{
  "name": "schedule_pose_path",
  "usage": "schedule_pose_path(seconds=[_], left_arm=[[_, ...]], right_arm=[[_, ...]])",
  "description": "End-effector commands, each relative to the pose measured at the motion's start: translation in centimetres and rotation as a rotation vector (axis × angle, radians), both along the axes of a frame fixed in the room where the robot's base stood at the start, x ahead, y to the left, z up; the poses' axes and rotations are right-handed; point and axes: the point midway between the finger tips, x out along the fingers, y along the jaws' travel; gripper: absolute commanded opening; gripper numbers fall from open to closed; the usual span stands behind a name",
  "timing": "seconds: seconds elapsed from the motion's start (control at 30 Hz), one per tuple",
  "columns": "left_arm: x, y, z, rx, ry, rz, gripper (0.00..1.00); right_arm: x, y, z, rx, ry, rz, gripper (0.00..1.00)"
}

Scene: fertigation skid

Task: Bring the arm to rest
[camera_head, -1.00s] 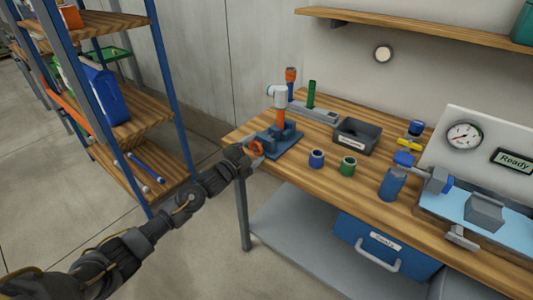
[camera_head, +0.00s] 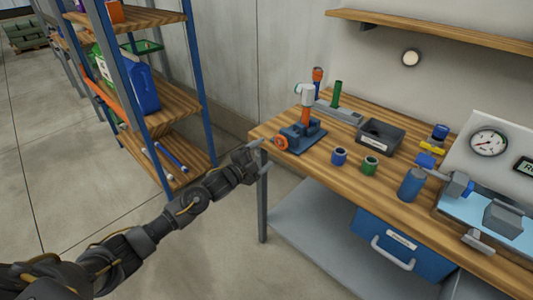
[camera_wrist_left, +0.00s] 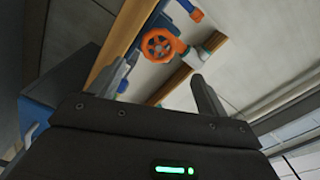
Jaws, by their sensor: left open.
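My left arm reaches in from the lower left of the head view. Its left gripper (camera_head: 262,158) is open and empty, just off the left front corner of the wooden workbench (camera_head: 330,178). An orange handwheel (camera_head: 281,142) on a blue vise-like fixture (camera_head: 303,136) stands on the bench just beyond the fingertips, apart from them. In the left wrist view the two fingers are spread, and the orange handwheel (camera_wrist_left: 158,44) shows beyond and between them. My right gripper is in neither view.
A blue-post shelf rack (camera_head: 170,125) stands to the left with a blue jug (camera_head: 143,88). The bench holds a grey bin (camera_head: 380,138), a blue cup (camera_head: 339,156), a green cup (camera_head: 370,166) and a gauge panel (camera_head: 488,143). Bare floor lies between rack and bench.

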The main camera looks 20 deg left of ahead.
Motion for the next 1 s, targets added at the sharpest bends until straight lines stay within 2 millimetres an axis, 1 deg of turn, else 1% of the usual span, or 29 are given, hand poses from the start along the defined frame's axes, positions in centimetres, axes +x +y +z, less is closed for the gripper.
schedule_pose_path(seconds=[0.3, 0.4, 0.5, 0.57, 0.67, 0.7, 0.77, 0.8, 0.87, 0.9, 0.97, 1.0], left_arm=[[0.3, -1.1, 0.2, -0.001, -0.006, -0.017, 0.77], [0.4, -1.1, 0.2, -0.002, -0.005, -0.017, 0.77], [0.3, -1.0, 0.2, -0.003, -0.005, -0.016, 0.77], [0.4, -0.9, 0.1, -0.042, 0.018, -0.01, 0.77], [1.5, 2.1, -3.1, -0.114, 0.122, 0.068, 0.77], [1.8, 3.4, -5.2, -0.151, 0.176, 0.113, 0.77], [1.3, 5.2, -9.5, -0.204, 0.269, 0.182, 0.77], [0.6, 6.2, -12.6, -0.238, 0.331, 0.228, 0.77], [-0.9, 7.6, -17.2, -0.285, 0.422, 0.295, 0.77], [-2.2, 8.2, -20.1, -0.312, 0.48, 0.335, 0.77], [-4.4, 9.0, -24.4, -0.348, 0.563, 0.395, 0.77], [-6.2, 9.5, -27.2, -0.369, 0.617, 0.434, 0.77]], right_arm=[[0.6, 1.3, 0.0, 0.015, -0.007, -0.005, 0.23], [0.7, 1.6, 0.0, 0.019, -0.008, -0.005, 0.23], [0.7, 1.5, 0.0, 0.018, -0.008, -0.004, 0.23], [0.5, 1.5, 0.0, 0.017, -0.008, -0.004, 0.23], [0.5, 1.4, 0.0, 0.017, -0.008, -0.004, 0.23], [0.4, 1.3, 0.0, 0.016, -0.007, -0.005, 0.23], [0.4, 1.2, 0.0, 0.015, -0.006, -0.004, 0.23], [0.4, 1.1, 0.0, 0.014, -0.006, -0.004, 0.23], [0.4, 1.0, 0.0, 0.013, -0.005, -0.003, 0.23], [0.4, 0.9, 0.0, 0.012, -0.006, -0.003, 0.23], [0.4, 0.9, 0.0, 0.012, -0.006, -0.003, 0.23], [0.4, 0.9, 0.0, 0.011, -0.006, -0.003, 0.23]])
